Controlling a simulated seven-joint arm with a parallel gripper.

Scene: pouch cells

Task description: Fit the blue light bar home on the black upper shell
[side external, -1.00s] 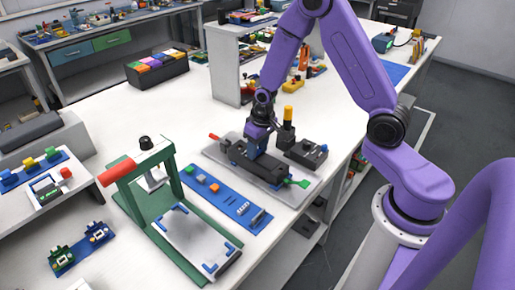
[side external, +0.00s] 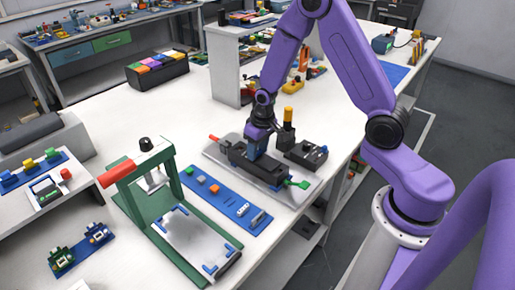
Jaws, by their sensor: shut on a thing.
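The black upper shell (side external: 268,171) is a long dark block lying on a light grey plate (side external: 222,157). A green tab sticks out at its right end and a red-tipped piece lies near its left end. My gripper (side external: 257,153) points down over the middle of the shell, at or very close to its top. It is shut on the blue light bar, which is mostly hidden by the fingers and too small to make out. I cannot tell whether the bar is seated in the shell.
A black block with an orange-topped post (side external: 288,118) stands just behind my gripper. A blue mat (side external: 224,196) with small blocks lies in front of the plate. A green press frame (side external: 175,177) with a red handle stands front left.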

